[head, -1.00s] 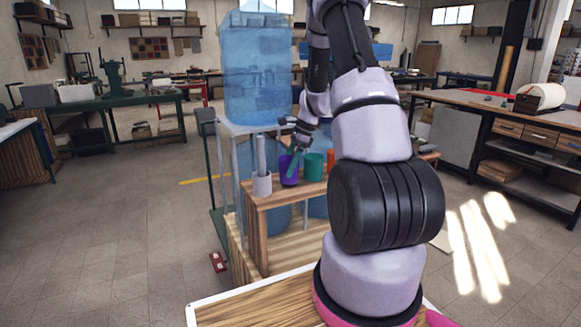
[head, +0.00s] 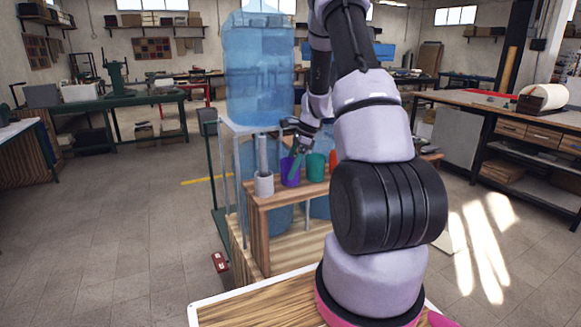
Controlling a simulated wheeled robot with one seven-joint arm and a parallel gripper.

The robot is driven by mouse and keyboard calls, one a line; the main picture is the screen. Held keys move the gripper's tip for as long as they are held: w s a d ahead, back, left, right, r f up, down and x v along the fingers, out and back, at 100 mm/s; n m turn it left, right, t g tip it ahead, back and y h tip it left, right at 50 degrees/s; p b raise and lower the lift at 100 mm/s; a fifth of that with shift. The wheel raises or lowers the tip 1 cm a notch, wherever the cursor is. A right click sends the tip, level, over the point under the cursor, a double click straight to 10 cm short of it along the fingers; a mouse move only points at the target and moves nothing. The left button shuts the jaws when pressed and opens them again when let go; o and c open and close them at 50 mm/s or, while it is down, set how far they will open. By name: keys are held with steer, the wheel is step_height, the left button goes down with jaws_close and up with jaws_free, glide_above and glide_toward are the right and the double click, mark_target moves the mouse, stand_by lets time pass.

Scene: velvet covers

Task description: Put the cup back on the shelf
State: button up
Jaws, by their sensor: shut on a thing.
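A purple cup (head: 285,176) stands upright at the wooden shelf (head: 262,203), between a pale grey cup (head: 264,185) on its left and a teal cup (head: 316,168) on its right. The fingers hide part of the cup. I cannot tell whether its base touches the shelf.
A large blue water bottle (head: 262,80) stands on a frame just behind the cups. A pale upright tube (head: 262,150) rises at the grey cup. Open floor lies to the left.

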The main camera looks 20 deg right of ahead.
steer(key=shift+f, duration=0.2)
steer(key=o, duration=1.3)
steer(key=v, duration=1.1)
steer(key=s+a+r+n+t, duration=0.1)
steer(key=s+a+r+n, duration=0.2)
steer(key=a+r, duration=0.35)
steer(key=s+a+r+n+t, duration=0.1)
steer(key=s+a+r+n, duration=0.2)
steer(key=s, duration=0.5)
steer(key=s+a+r+n+t+h, duration=0.1)
steer(key=s+a+r+n+t, duration=0.1)
steer(key=s+a+r+n, duration=0.2)
steer(key=s+a+r+n+t+h, duration=0.1)
steer(key=s+a+r+n+t, duration=0.1)
steer(key=s+r+n, duration=0.4)
steer(key=shift+s+a+r+n, duration=0.15)
steer(key=shift+s+a+r, duration=0.15)
steer(key=shift+s, duration=0.65)
steer(key=shift+s+a+r+n, duration=0.1)
steer(key=shift+s+a+r, duration=0.2)
steer(key=shift+s, duration=0.65)
steer(key=shift+s+a+r+n, duration=0.15)
steer(key=shift+s+a+r, duration=0.1)
steer(key=shift+s, duration=0.7)
